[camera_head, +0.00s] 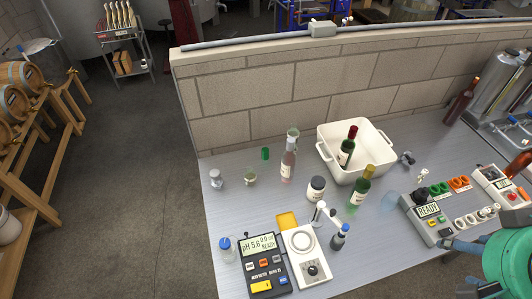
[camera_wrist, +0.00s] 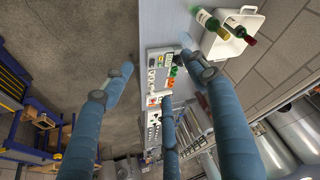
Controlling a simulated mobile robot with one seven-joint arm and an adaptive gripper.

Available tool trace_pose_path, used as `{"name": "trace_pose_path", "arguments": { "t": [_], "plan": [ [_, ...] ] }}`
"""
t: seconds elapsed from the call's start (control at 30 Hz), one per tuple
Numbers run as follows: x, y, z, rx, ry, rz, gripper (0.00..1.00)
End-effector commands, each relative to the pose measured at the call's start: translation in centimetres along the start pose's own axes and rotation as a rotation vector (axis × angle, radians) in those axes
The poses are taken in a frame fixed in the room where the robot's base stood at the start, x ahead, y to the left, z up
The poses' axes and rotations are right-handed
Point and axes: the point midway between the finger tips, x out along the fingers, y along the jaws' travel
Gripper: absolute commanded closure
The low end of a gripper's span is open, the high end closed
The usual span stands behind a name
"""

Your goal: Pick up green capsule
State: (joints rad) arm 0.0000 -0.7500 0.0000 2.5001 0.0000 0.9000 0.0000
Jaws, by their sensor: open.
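The green capsule (camera_head: 264,154) is a small, dark green upright cylinder on the grey worktop, close to the block wall, in the head view. It stands left of the clear-pink bottle and behind a small glass. I do not make it out in the wrist view. My gripper (camera_wrist: 158,78) has its blue-grey fingers spread wide with nothing between them. In the head view, part of my gripper shows at the lower right edge, by the instruments and far to the right of the capsule. The wrist view looks down past the fingers at the instruments and floor.
A pale pink bottle (camera_head: 288,160), a small glass (camera_head: 250,177) and a grey-white stopper (camera_head: 217,178) stand near the capsule. A white tub (camera_head: 328,149) with a bottle, a green bottle (camera_head: 359,188), a white jar (camera_head: 316,189) and a pH meter (camera_head: 263,262) occupy the worktop farther right and forward.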

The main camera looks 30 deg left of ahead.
Motion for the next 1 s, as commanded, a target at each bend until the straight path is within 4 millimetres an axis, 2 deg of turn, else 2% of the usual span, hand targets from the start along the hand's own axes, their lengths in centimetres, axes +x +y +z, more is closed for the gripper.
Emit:
{"name": "trace_pose_path", "arguments": {
  "t": [0.3,0.33,0.37,0.7,0.87,1.0],
  "plan": [
    [0.0,0.0,0.0,0.0,0.0,0.0,0.42],
    [0.0,0.0,0.0,0.0,0.0,0.0,0.48],
    [0.0,0.0,0.0,0.0,0.0,0.0,0.49],
    [0.0,-0.1,-0.2,0.0,-0.001,-0.001,0.49],
    [-0.1,-0.4,-1.3,-0.003,-0.008,-0.006,0.49],
    [-0.1,-1.1,-3.4,-0.007,-0.02,-0.013,0.49]
  ]
}}
